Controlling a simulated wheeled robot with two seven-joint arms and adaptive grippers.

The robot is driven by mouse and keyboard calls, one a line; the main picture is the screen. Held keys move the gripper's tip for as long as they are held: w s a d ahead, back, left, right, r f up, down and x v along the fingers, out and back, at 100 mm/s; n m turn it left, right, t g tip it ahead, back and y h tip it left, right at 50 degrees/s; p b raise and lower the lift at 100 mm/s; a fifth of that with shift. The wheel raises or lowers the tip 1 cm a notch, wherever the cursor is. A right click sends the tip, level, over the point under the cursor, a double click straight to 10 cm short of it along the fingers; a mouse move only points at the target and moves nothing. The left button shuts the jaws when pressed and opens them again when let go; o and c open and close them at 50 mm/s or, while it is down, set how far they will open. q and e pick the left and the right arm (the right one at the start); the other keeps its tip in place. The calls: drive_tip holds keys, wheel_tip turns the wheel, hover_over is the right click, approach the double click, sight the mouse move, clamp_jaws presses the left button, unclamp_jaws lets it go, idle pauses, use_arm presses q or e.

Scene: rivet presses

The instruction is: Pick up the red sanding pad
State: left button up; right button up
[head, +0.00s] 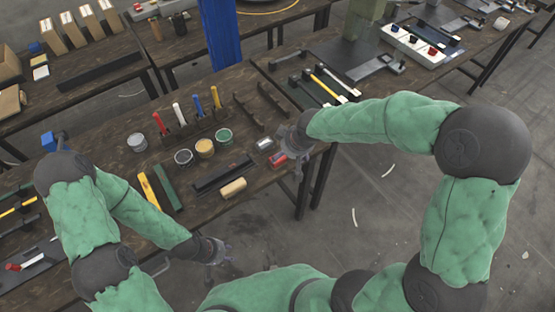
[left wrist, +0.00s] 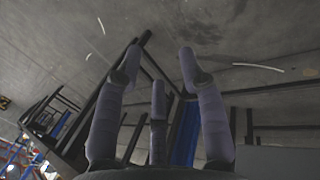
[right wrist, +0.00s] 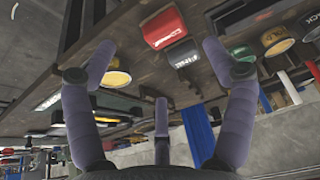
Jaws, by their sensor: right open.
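The red sanding pad (head: 278,159) lies on the wooden workbench (head: 236,216) near its front right edge. In the right wrist view the red pad (right wrist: 163,27) shows whole, beyond and between my spread fingers. My right gripper (head: 292,160) is open and empty beside the pad in the head view, partly overlapping it; I cannot tell whether they touch. A dark pad (right wrist: 181,55) lies next to the red one, and also shows in the head view (head: 265,145). My left gripper (head: 217,252) is open and empty over the floor, off the bench front.
Tins, including a yellow one (head: 205,148) and a green one (head: 224,136), stand left of the pads. A rack (head: 195,131) holds several coloured-handled tools behind them. A tan block (head: 233,188) lies near the front edge. A blue post (head: 220,35) rises behind.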

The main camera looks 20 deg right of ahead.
sight(279, 160)
drive_tip(key=b+x, duration=0.1)
drive_tip(key=x, duration=0.3)
drive_tip(key=shift+a, duration=0.1)
drive_tip(key=b+x, duration=0.2)
drive_tip(key=x, duration=0.3)
drive_tip(key=shift+a+b, duration=0.15)
drive_tip(key=shift+b, duration=0.15)
drive_tip(key=shift+r, duration=0.1)
drive_tip(key=shift+c, duration=0.3)
drive_tip(key=c, duration=1.3)
